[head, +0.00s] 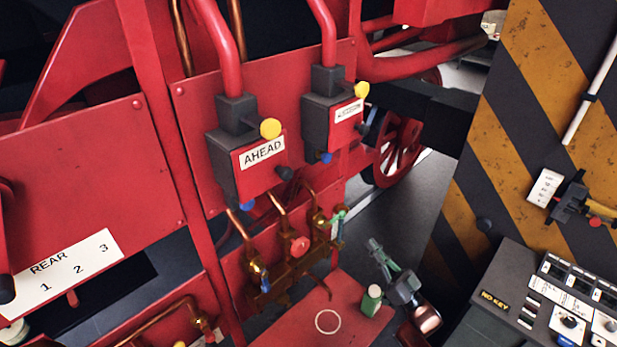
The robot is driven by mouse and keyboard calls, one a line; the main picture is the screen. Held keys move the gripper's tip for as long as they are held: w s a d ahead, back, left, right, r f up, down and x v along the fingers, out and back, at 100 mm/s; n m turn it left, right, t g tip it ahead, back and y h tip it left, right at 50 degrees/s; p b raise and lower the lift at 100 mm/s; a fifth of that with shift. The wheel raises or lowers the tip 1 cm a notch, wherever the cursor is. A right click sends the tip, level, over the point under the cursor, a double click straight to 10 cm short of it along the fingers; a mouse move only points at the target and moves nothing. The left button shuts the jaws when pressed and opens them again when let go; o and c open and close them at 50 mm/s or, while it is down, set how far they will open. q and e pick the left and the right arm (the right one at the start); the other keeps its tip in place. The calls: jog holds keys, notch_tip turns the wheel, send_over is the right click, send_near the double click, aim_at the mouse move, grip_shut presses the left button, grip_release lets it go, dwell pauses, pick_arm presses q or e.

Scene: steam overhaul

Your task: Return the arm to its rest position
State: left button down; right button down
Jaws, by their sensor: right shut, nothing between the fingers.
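My right gripper (375,246) shows at the lower right of centre in the head view. Its slim grey-green fingers are shut and hold nothing. They point up and to the left, and the wrist behind them runs down to the right. The gripper appears over the dark floor, just beyond the right edge of a red plate (285,328). A small green-and-white cylinder (371,300) stands at that plate's edge, left of the wrist. My left gripper is out of view.
A grey box labelled AHEAD (262,152) and a similar box (334,112) hang on the red panel. Below them is a brass valve manifold (290,268). A striped pillar (522,135) and a control console (515,295) stand at right. Dark floor (400,217) lies between.

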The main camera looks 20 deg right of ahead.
jog(key=s+a+f+m+g+h, duration=0.15)
jog(key=f+g+h, duration=0.25)
jog(key=f, duration=0.5)
jog(key=s+a+f+m+g+h, duration=0.1)
jog(key=s+a+f+g+h, duration=0.25)
jog(key=f, duration=0.65)
jog(key=s+a+f+g, duration=0.1)
jog(key=s+f+g, duration=0.25)
jog(key=s, duration=0.35)
jog(key=s+a+f+g+h, duration=0.1)
jog(key=s+f+g, duration=0.1)
jog(key=s+g, duration=0.35)
jog(key=s+a+f+g, duration=0.1)
jog(key=s+f+g, duration=0.2)
jog(key=s, duration=0.5)
notch_tip(320, 180, down, 37)
jog(key=s+b, duration=0.1)
jog(key=b, duration=0.7)
jog(key=s+f+g+b, duration=0.1)
jog(key=s+f+b, duration=0.2)
jog(key=s+f, duration=0.7)
jog(key=s+f+n+g+b, duration=0.1)
jog(key=s+f+b, duration=0.2)
jog(key=s+f, duration=0.7)
notch_tip(320, 180, down, 4)
jog(key=shift+a+f, duration=0.25)
jog(key=shift+a, duration=0.1)
jog(key=shift+s+n+y, duration=0.1)
jog(key=shift+n+y, duration=0.15)
